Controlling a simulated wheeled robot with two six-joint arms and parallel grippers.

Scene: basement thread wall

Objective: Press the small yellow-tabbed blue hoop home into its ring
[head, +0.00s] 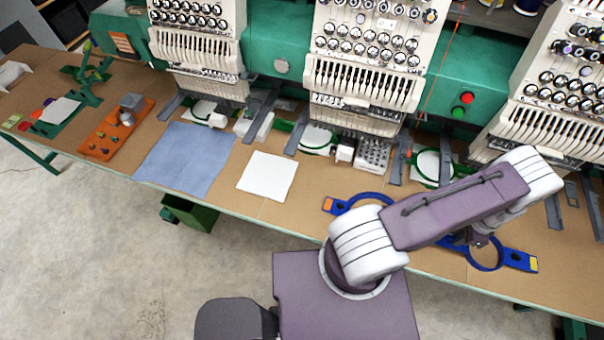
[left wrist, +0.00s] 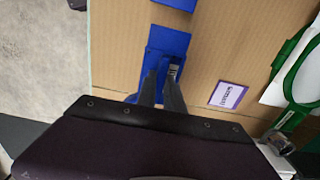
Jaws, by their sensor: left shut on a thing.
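A blue hoop (head: 485,268) with a yellow tab (head: 534,264) lies at the front right of the table, partly hidden by my left arm. My left gripper (head: 480,242) is low over the hoop's far side. In the left wrist view, its fingers (left wrist: 163,84) are shut on a blue bar (left wrist: 170,40), which looks like part of this hoop. I cannot tell whether an inner hoop and a ring are seated together. Another blue hoop (head: 370,197) with an orange tab (head: 328,204) lies to the left, partly behind my arm. My right gripper is not in view.
Embroidery machine heads (head: 365,60) stand along the back. A white cloth (head: 267,175) and a blue cloth (head: 186,157) lie left on the table (head: 310,200). A purple-edged card (left wrist: 229,94) and a green hoop (left wrist: 290,68) are right of my fingers in the wrist view.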

